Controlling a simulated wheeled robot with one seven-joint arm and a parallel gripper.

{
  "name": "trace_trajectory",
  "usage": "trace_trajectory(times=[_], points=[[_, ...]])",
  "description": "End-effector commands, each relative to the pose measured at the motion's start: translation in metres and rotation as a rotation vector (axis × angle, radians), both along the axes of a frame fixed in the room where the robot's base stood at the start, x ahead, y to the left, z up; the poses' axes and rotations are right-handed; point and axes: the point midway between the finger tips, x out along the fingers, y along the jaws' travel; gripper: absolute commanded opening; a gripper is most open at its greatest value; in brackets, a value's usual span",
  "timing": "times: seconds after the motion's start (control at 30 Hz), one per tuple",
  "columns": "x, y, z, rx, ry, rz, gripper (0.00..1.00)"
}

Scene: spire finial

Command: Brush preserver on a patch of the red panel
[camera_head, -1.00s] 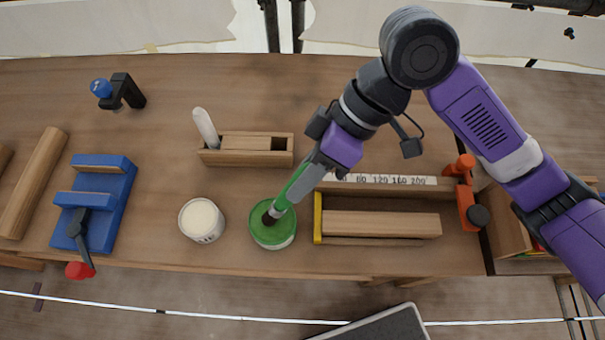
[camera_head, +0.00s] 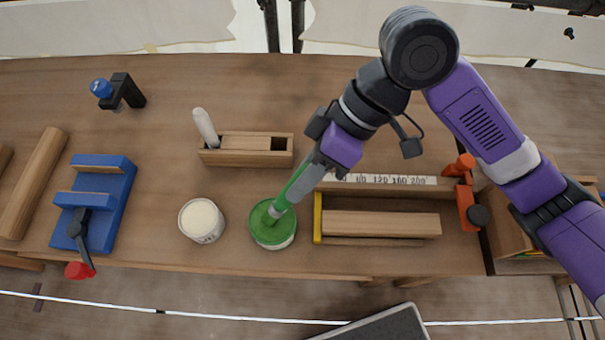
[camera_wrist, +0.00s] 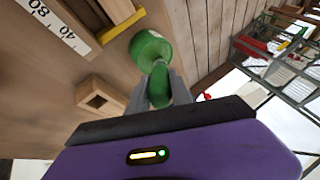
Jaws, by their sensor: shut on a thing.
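My gripper (camera_head: 310,176) is shut on a brush (camera_head: 278,207) with a green handle. The brush slants down to the left, and its bristles are hidden in the green liquid of an open tin (camera_head: 285,241). In the wrist view the fingers (camera_wrist: 158,98) close around the green handle (camera_wrist: 159,82), with the tin's green top (camera_wrist: 149,46) beyond it. I cannot make out a red panel in the head view.
A tin with cream contents (camera_head: 202,221) stands just left of the green one. A wooden holder (camera_head: 245,159) is behind. A mitre-box-like wooden jig (camera_head: 380,243) with a ruler (camera_head: 385,180) lies right. A blue vise (camera_head: 112,200) is left. The back middle bench is clear.

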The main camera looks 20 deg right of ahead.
Motion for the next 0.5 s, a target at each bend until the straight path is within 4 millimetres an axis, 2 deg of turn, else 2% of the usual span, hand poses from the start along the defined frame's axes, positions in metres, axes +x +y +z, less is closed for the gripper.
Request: trace_trajectory(times=[0.5], points=[[0.000,0.000,0.036,-0.001,0.001,0.002,0.00]])
